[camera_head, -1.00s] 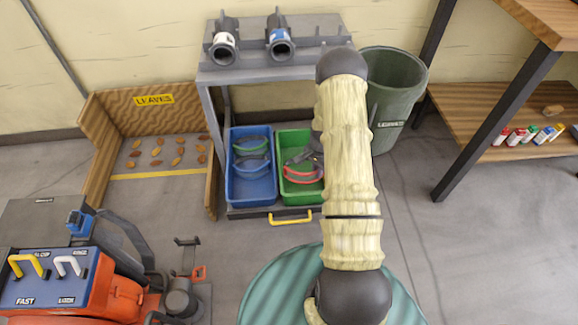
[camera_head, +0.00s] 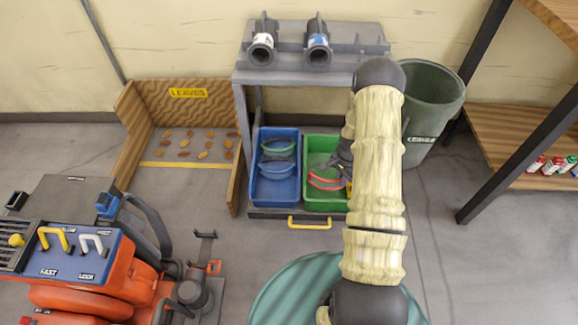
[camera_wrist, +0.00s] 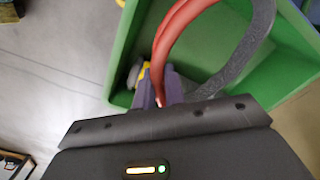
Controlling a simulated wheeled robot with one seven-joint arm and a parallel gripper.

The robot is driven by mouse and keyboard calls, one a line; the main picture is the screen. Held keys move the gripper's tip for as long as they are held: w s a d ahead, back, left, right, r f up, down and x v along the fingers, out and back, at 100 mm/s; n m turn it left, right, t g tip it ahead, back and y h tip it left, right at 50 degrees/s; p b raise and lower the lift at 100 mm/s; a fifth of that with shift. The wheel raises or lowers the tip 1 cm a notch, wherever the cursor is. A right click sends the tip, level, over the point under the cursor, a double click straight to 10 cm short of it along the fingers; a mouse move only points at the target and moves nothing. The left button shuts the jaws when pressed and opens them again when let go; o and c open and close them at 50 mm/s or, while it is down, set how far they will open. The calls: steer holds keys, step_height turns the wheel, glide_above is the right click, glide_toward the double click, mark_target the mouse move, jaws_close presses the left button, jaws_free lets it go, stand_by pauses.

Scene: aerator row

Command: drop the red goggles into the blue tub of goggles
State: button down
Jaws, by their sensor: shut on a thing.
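The red goggles (camera_head: 324,183) show at the green tub (camera_head: 309,143) in the head view. Their red frame (camera_wrist: 176,27) and grey strap (camera_wrist: 245,52) are large in the wrist view. My gripper (camera_head: 333,165) is shut on the red goggles, its purple fingers (camera_wrist: 162,88) against the red frame's lower end. I cannot tell whether the goggles still touch the tub floor. The blue tub (camera_head: 275,198) stands just left of the green one, with green goggles (camera_head: 278,146) and blue goggles (camera_head: 276,167) inside.
A grey rack (camera_head: 310,77) with two dark tubes stands over the tubs. A yellow handle (camera_head: 309,223) is at the front. A small yellow-and-grey item (camera_wrist: 137,73) lies at the green tub's edge. A green bin (camera_head: 430,110) is right; an orange machine (camera_head: 90,275) is front left.

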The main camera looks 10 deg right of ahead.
steer(key=a+r+n, duration=1.3)
steer(key=a+r, duration=0.2)
steer(key=a, duration=0.3)
steer(key=shift+a+r+p, duration=0.15)
steer(key=shift+r+p, duration=0.15)
steer(key=shift+p, duration=0.1)
